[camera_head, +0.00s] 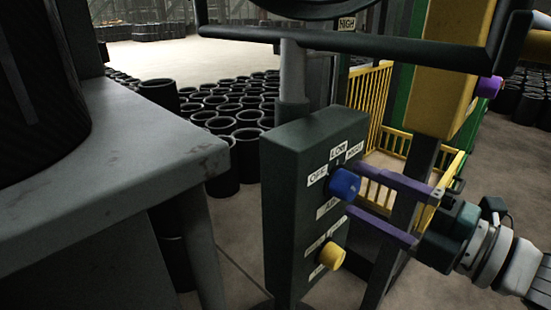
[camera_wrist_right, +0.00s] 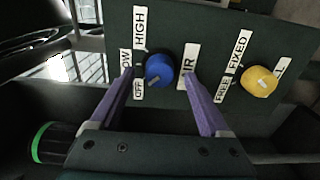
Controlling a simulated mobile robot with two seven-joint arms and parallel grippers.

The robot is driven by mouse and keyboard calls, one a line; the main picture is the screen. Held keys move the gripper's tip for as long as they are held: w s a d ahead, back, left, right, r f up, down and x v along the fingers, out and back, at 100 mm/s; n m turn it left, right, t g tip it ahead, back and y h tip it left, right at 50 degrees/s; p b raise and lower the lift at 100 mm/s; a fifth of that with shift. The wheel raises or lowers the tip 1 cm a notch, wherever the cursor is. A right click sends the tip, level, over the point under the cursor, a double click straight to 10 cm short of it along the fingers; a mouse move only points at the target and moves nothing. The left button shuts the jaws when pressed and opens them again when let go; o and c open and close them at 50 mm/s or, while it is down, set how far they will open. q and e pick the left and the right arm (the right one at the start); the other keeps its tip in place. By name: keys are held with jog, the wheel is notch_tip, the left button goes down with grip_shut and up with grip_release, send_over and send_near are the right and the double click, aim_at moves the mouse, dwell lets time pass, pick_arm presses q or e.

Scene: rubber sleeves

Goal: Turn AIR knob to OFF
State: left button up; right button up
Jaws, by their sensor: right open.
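The AIR knob is a blue round knob (camera_head: 343,183) on a dark green control box (camera_head: 283,190). It also shows in the right wrist view (camera_wrist_right: 159,70), beside the AIR label. White labels OFF (camera_head: 317,176), LOW (camera_head: 338,150) and HIGH (camera_head: 354,151) surround it. A small pale mark shows on its face; I cannot tell exactly which label it points at. My right gripper (camera_head: 357,191) has purple fingers, open, with the tips on either side of the blue knob (camera_wrist_right: 158,74). I cannot tell whether they touch it. My left gripper is not in view.
A yellow knob (camera_head: 331,256) with FREE and FIXED labels sits lower on the same box. A grey table (camera_head: 120,165) is at the left. Many black rubber sleeves (camera_head: 235,120) stand on the floor behind. A dark bar (camera_head: 350,47) crosses above, and yellow railings (camera_head: 371,95) stand behind.

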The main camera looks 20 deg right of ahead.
jog(key=p+v, duration=0.1)
jog(key=v, duration=0.7)
jog(key=shift+s, duration=0.25)
